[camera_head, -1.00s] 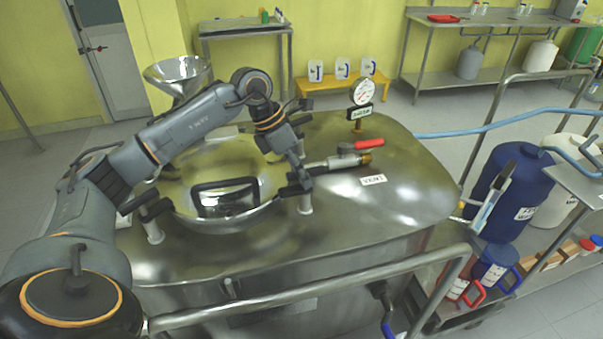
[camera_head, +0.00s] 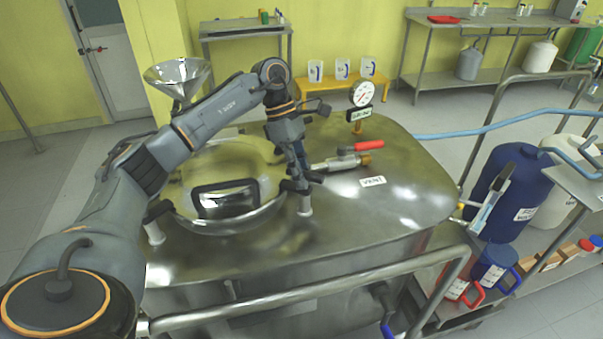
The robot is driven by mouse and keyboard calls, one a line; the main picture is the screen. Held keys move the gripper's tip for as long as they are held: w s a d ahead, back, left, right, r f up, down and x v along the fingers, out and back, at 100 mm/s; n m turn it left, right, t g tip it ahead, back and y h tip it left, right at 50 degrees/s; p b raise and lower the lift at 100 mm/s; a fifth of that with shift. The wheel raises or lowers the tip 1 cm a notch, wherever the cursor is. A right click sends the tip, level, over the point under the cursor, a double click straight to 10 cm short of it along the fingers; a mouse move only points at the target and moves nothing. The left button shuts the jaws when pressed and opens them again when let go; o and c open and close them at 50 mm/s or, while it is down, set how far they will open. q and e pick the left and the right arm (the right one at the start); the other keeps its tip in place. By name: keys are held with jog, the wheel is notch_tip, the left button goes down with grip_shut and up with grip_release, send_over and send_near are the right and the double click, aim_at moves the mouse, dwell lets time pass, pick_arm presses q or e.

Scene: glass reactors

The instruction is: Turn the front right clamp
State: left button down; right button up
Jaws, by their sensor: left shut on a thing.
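The round hatch lid (camera_head: 262,205) with a black-framed handle (camera_head: 224,199) sits on the steel reactor top (camera_head: 420,200). The front right clamp (camera_head: 305,206) is a pale post with a black knob at the lid's right edge. My left gripper (camera_head: 301,182) comes down from above and is shut on the black top of this clamp, covering part of it. The front left clamp (camera_head: 154,230) stands at the lid's left edge. Another black clamp handle (camera_head: 318,107) shows behind my wrist. My right gripper is not in view.
A valve with a red handle (camera_head: 368,146), a pressure gauge (camera_head: 361,94) and a white label (camera_head: 373,182) are right of the clamp. A steel funnel (camera_head: 178,74) stands behind my arm. A handrail (camera_head: 330,290) runs along the front.

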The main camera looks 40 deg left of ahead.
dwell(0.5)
pick_arm(q)
jog(key=c, duration=1.2)
grip_release()
jog(key=shift+o, duration=0.2)
jog(key=v, duration=1.2)
jog(key=shift+f, duration=0.15)
